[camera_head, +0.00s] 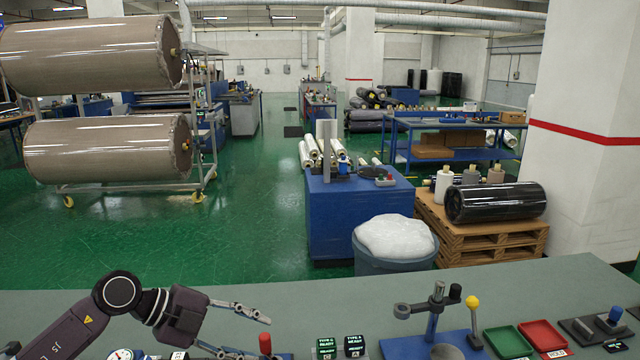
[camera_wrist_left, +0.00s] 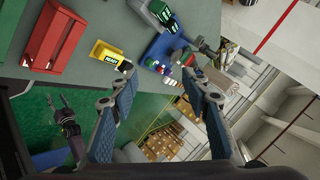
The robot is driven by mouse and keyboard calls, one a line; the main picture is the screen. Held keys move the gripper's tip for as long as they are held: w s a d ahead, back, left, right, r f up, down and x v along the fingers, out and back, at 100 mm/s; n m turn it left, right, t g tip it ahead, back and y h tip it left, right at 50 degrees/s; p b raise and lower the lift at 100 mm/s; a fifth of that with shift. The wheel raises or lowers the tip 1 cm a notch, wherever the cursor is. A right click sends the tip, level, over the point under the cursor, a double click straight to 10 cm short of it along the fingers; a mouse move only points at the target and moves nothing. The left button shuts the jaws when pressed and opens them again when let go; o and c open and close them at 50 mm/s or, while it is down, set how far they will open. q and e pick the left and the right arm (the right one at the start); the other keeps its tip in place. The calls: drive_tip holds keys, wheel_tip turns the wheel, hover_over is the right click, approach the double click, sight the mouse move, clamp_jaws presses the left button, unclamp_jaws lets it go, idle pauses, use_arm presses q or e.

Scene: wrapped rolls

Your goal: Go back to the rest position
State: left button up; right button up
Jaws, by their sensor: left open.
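My left gripper (camera_head: 252,334) reaches in from the bottom left of the head view, low over the grey-green workbench (camera_head: 150,300). Its fingers are apart. In the left wrist view its two fingers (camera_wrist_left: 158,72) are spread wide with nothing between them. Another gripper of mine, the right one (camera_wrist_left: 60,103), shows small at the left of the left wrist view, its fingers apart and seemingly empty. It does not show in the head view.
A red-topped item (camera_head: 265,344) stands close to my left gripper, beside small display blocks (camera_head: 326,347). Right of these are a blue fixture (camera_head: 433,338), a green tray (camera_head: 507,341) and a red tray (camera_head: 543,336). Red (camera_wrist_left: 58,35) and yellow (camera_wrist_left: 108,54) bins show in the wrist view.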

use_arm(q)
drive_tip(key=d+r+n+t+h, duration=0.55)
drive_tip(key=d+r+t, duration=0.4)
drive_tip(key=r, duration=0.25)
drive_tip(key=a+f+n+t+y, duration=0.5)
drive_tip(key=a+n+t+y, duration=0.1)
drive_tip(key=a+n+y, duration=0.6)
drive_tip(key=s+a+f+n+g+y, duration=0.2)
drive_tip(key=s+a+f+n+g, duration=0.1)
drive_tip(key=f, duration=0.4)
drive_tip(key=s+a+f+n+g+y, duration=0.2)
drive_tip(key=s+f+n+y, duration=0.15)
drive_tip(key=f, duration=0.35)
drive_tip(key=s+f+g+h, duration=0.1)
drive_tip(key=s+f+g, duration=0.5)
drive_tip(key=s, duration=0.7)
drive_tip(key=s+f+g+h, duration=0.1)
drive_tip(key=s+f+g, duration=0.55)
drive_tip(key=s, duration=0.65)
wheel_tip(320, 180, down, 33)
drive_tip(key=b, duration=0.5)
drive_tip(key=s+a+f+b, duration=0.2)
drive_tip(key=s+f+b, duration=0.3)
drive_tip(key=s+f, duration=1.3)
wheel_tip(320, 180, down, 4)
drive_tip(key=shift+s+a+r+m+g, duration=0.15)
drive_tip(key=shift+r+m+g, duration=0.1)
drive_tip(key=shift+m+g, duration=0.05)
